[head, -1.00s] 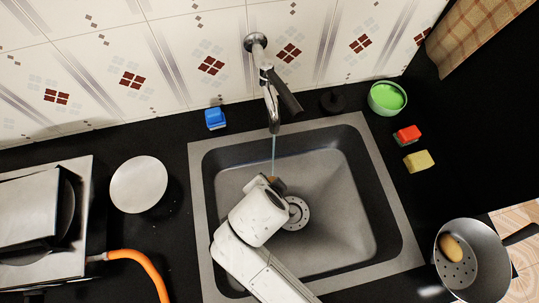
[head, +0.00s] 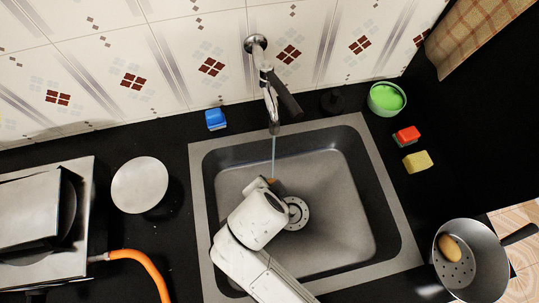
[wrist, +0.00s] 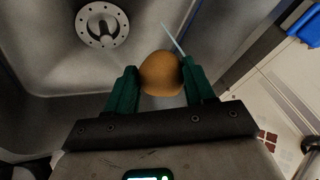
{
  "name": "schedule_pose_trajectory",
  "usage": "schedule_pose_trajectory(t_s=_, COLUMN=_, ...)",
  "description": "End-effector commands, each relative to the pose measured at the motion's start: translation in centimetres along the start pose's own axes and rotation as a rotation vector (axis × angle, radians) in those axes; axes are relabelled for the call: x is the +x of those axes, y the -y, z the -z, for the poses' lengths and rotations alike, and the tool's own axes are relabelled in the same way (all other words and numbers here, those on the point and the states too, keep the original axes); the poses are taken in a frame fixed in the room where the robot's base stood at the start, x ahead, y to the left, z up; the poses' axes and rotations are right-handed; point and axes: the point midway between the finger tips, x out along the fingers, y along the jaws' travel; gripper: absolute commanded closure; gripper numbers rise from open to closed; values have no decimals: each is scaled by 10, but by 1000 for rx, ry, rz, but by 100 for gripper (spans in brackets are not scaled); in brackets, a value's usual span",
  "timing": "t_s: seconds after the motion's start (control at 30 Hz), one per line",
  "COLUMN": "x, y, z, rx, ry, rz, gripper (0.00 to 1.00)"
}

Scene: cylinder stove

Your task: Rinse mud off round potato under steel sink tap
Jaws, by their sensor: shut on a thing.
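My gripper (wrist: 159,66) is shut on the round potato (wrist: 161,73), with one green finger on each side. The potato looks plain orange-brown, and I see no clear mud patches on its visible side. In the head view the gripper is inside the steel sink (head: 340,215), below the tap (head: 272,110), and my arm mostly hides the potato. The tap runs a thin water stream (head: 274,152) that comes down at the gripper. In the wrist view the stream (wrist: 172,38) reaches the potato's edge near the right finger.
The drain (head: 297,213) is beside the gripper. A blue item (head: 215,118), a green bowl (head: 387,98), a red sponge (head: 407,135) and a yellow sponge (head: 418,161) stand around the sink. A pan (head: 485,270) holding another potato (head: 450,248) is at right; a stove (head: 70,262) is at left.

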Motion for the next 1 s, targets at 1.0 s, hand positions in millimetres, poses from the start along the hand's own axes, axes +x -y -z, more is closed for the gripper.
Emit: schedule_pose_trajectory(t_s=1.0, x=-52, y=-16, z=-16, rx=-1, ry=0, rz=0, gripper=71)
